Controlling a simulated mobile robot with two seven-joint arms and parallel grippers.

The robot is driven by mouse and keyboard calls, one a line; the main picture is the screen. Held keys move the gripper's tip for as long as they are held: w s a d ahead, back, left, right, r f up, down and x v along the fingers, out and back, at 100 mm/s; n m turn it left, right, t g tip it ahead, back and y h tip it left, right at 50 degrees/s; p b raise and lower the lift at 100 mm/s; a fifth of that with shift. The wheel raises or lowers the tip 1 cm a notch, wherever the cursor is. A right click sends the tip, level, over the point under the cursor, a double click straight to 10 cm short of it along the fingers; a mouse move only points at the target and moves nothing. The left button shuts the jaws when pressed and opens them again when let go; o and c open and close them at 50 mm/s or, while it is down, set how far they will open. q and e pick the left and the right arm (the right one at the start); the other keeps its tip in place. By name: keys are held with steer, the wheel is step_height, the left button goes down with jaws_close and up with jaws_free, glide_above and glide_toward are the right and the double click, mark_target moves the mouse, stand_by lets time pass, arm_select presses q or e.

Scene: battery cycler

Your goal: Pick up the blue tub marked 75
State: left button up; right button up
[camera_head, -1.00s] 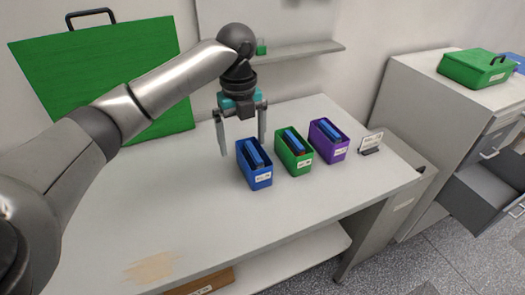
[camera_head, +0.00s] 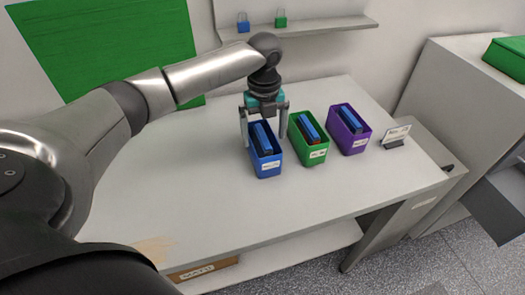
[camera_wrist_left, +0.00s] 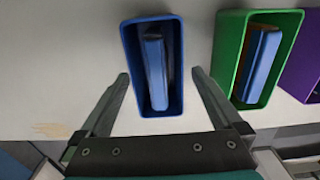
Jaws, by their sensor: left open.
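The blue tub (camera_head: 266,165) stands upright on the white table, leftmost of three tubs, with a blue block inside and a white label on its front; the label's text is too small to read. My left gripper (camera_head: 264,132) is open and points down over the blue tub, its fingers at either side of the tub's far end. In the left wrist view, the blue tub (camera_wrist_left: 128,55) lies ahead between the spread fingertips (camera_wrist_left: 160,75), with a gap on each side. My right gripper is not in view.
A green tub (camera_head: 312,152) stands close to the right of the blue one, near the right finger. A purple tub (camera_head: 347,145) and a small sign (camera_head: 396,135) stand further right. A wall shelf (camera_head: 300,25) is behind. The table's left side is clear.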

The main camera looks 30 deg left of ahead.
arm_select(q)
step_height(320, 180, down, 5)
steer(key=shift+s+a+r+b, duration=0.1)
steer(key=shift+a+b, duration=0.05)
steer(key=shift+b, duration=0.2)
jaws_close()
stand_by(0.7)
